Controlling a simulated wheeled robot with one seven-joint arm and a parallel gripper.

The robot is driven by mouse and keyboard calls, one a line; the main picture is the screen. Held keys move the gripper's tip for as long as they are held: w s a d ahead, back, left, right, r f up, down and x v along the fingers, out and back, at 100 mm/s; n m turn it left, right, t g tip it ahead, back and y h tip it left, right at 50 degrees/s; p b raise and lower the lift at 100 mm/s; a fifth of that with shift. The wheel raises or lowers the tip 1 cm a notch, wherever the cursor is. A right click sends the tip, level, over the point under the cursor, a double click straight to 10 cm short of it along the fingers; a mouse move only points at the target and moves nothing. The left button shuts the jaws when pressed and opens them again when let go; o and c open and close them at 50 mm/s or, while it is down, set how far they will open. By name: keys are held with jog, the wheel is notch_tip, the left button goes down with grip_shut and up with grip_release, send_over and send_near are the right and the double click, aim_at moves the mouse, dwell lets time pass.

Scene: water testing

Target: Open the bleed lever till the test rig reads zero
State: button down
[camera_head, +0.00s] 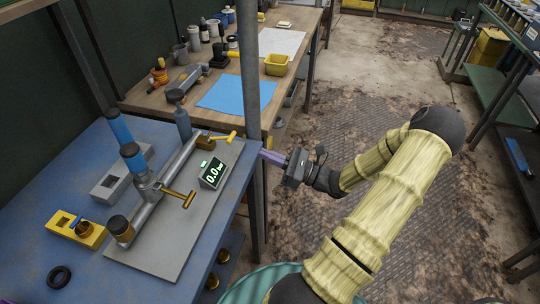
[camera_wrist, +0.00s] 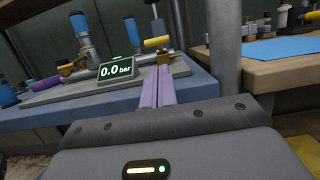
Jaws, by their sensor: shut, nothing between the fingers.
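The test rig, a grey pipe assembly on a grey plate (camera_head: 160,255), stands on a blue bench. Its display (camera_head: 213,173) reads 0.0 bar and also shows in the wrist view (camera_wrist: 116,71). A yellow-handled lever (camera_head: 225,137), apparently the bleed lever, sits on a brass valve at the pipe's far end. It points right, at an angle to the pipe, and its handle (camera_wrist: 157,42) shows just beyond my fingertips in the wrist view. My gripper (camera_head: 266,155) is shut and empty, right of the display and apart from the lever; its purple fingers (camera_wrist: 157,80) point toward the rig.
A grey upright post (camera_head: 249,70) stands close to my gripper. A wooden bench (camera_head: 150,97) with a blue sheet (camera_head: 237,93) and yellow bin (camera_head: 276,64) lies behind. The floor right is open.

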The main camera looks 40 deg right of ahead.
aim_at(227, 138)
jog(key=x, duration=0.7)
jog(key=shift+w+a, duration=0.1)
jog(key=shift+r, duration=0.1)
